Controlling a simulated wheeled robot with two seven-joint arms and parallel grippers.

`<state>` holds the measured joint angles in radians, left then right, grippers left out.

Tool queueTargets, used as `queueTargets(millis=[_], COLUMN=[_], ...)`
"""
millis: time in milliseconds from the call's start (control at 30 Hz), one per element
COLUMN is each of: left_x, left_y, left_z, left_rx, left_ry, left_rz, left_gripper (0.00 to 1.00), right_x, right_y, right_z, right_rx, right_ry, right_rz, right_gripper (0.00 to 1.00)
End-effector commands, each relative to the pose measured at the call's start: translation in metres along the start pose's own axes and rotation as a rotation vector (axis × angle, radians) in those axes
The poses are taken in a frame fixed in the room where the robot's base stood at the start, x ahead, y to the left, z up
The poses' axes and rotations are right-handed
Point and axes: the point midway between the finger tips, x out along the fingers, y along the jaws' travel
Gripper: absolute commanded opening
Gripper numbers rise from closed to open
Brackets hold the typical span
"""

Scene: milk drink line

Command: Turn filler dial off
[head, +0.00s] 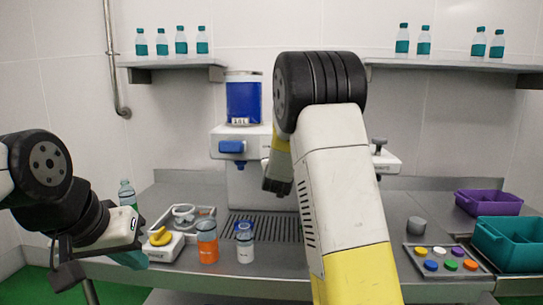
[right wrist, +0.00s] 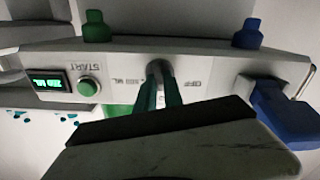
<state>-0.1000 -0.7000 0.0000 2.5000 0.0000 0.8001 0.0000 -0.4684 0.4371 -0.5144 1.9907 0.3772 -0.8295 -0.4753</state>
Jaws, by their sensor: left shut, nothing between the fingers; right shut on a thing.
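The filler (head: 222,180) is a white machine with a blue tank on top, at the middle back in the head view. My right arm covers much of its front there. In the right wrist view its panel (right wrist: 215,70) shows a green START button, a lit green display and an OFF label. The grey filler dial (right wrist: 160,70) sits between the START and OFF markings. My right gripper (right wrist: 160,88) is shut on the dial, which is partly hidden by the fingers. Which mark the dial points to cannot be told. My left gripper (head: 134,258) is shut and empty at the left.
An orange-labelled jar (head: 207,243) and a white-and-blue jar (head: 245,244) stand on the counter. A tray of coloured caps (head: 415,260), a teal bin (head: 510,245) and a purple bin (head: 488,203) are at right.

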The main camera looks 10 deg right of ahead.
Motion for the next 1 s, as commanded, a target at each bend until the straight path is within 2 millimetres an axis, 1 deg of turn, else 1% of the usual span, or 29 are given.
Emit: queueTargets(millis=[300,600,800,1000], left_x=[0.0,0.0,0.0,0.0], left_y=[0.0,0.0,0.0,0.0], left_z=[0.0,0.0,0.0,0.0], left_rx=[0.0,0.0,0.0,0.0], left_ry=[0.0,0.0,0.0,0.0], left_rz=[0.0,0.0,0.0,0.0], left_gripper=[0.0,0.0,0.0,0.0], right_x=[-0.0002,-0.0003,-0.0002,-0.0003], right_y=[-0.0019,-0.0031,-0.0036,-0.0037], right_z=[-0.0001,0.0005,0.0011,0.0014], right_rx=[-0.3,-0.558,-0.684,-0.76], right_ry=[0.001,0.0,0.0,0.0], right_rz=[-0.001,-0.001,-0.002,-0.002], right_gripper=[0.0,0.0,0.0,0.0])
